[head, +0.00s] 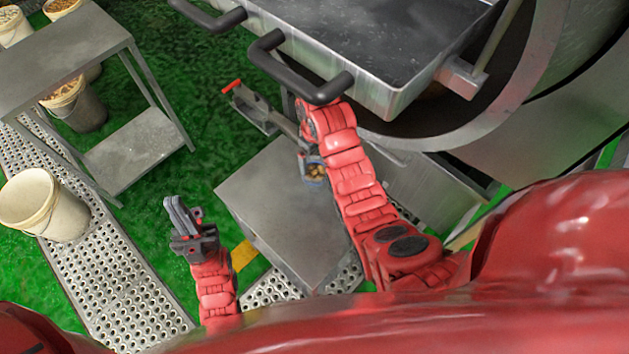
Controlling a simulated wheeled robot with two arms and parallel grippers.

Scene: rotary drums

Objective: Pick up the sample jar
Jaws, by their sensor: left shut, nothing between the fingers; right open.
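The sample jar (314,171) is a small clear container with brown pieces inside. It stands near the far right part of a low grey metal table (270,205), beside my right forearm. My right gripper (304,125) is at the far end of the raised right arm, just above the jar in the picture and partly hidden by the wrist and a dark handle; it is open, and I see nothing held in it. My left gripper (180,215) is shut and empty, left of the low table, away from the jar.
A large steel tray (400,100) with dark handles (300,75) overhangs the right gripper, before a big metal drum (520,100). A shelf table (60,60) and white buckets (45,205) stand left.

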